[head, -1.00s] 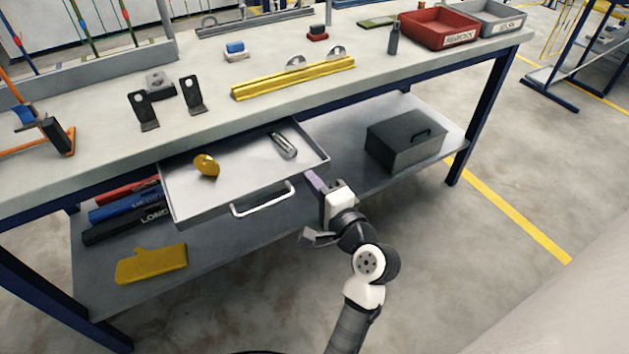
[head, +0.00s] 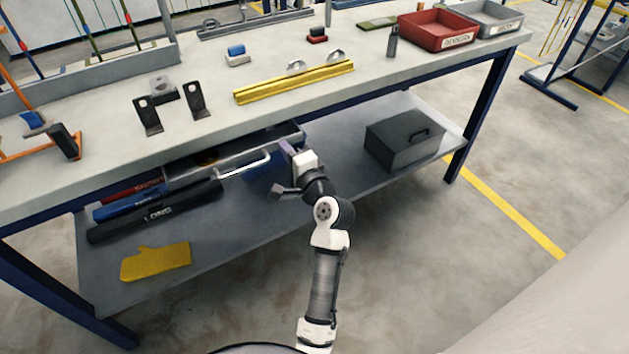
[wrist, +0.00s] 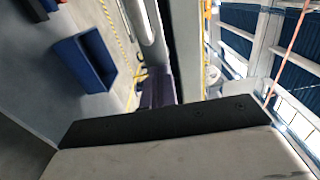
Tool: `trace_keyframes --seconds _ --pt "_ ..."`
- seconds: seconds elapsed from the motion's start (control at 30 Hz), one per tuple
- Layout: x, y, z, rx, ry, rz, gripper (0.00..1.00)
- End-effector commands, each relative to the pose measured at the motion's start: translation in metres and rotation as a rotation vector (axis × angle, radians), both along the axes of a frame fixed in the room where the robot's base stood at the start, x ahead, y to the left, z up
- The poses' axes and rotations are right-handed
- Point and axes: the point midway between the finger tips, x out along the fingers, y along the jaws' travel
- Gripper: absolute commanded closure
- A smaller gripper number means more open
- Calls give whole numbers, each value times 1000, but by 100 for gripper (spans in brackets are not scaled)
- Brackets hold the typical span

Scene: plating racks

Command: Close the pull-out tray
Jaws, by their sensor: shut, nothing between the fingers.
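The pull-out tray (head: 290,136) is under the bench top and mostly pushed in, with a strip still showing out past the bench edge. Its pale bar handle (head: 246,165) faces me, left of my gripper. My gripper (head: 286,148) is shut and empty, its purplish fingertips at the right part of the tray's front; I cannot tell whether they touch it. In the wrist view the purple fingers (wrist: 155,90) sit close to the tray front, with the handle (wrist: 141,20) above them. The tray's contents are almost wholly hidden under the bench top.
The bench top (head: 330,115) above carries brackets, a yellow rail and red and grey bins. The floor in front is clear.

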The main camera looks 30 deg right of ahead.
Motion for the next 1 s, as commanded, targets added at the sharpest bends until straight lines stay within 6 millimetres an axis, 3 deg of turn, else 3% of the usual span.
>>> trace_keyframes --seconds 0.2,0.4,1.0 --pt "44 2 1 -1 1 2 100" --pt "66 2 0 -1 0 1 100" --pt "77 3 2 -1 -4 0 100"
